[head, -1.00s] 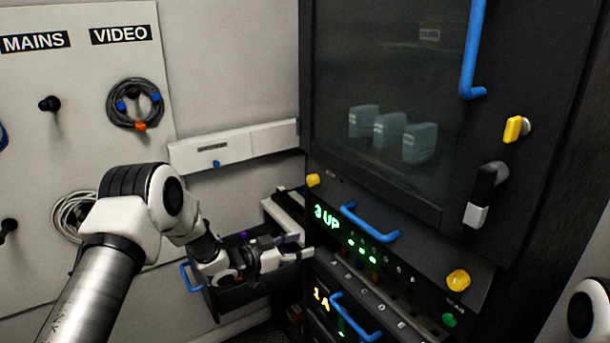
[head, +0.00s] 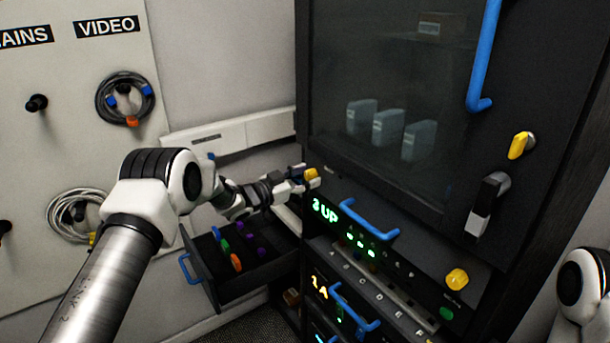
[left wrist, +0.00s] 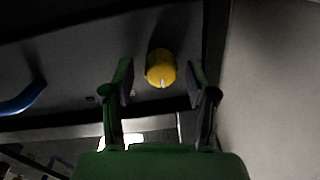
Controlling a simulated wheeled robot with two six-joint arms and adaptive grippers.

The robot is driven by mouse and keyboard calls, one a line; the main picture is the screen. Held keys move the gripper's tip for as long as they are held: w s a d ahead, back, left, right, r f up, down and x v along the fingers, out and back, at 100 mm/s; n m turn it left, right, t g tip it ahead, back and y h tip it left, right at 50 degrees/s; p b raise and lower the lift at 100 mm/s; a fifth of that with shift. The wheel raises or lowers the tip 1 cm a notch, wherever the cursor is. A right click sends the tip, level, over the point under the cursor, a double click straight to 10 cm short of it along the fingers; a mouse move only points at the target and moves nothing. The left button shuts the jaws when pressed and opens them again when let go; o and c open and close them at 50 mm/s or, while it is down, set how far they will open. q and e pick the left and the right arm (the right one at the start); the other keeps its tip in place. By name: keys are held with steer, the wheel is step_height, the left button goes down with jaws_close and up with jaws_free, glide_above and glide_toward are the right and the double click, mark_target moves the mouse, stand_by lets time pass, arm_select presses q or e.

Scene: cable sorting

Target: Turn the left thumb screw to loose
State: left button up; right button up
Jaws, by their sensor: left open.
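The left thumb screw (head: 311,174) is a yellow knob at the upper left corner of the black panel with the green "3 UP" display. My left gripper (head: 305,179) is at this knob, reaching in from the left. In the left wrist view the yellow knob (left wrist: 161,68) shows a pale mark at its lower edge. The open fingers of my left gripper (left wrist: 159,85) stand on either side of it, with gaps. Another yellow thumb screw (head: 457,279) is at the panel's right end. My right gripper is out of view.
A blue handle (head: 368,220) crosses the panel, also in the left wrist view (left wrist: 22,98). Below my left arm an open drawer (head: 262,284) holds several coloured pieces. A dark glass door (head: 390,70) is above the panel. Coiled cables (head: 125,98) hang on the left wall.

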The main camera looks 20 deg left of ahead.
arm_select(q)
steer(key=shift+a+f, duration=0.1)
jaws_close()
steer(key=shift+f+m+b, duration=0.25)
steer(key=shift+m+b, duration=0.55)
steer(key=shift+b, duration=0.4)
steer(key=m+b, duration=1.4)
steer(key=b, duration=0.3)
steer(key=shift+f, duration=0.2)
steer(key=shift+r+m+h+b, duration=0.25)
steer(key=shift+m+h+b, duration=0.15)
steer(key=shift+m+b, duration=0.95)
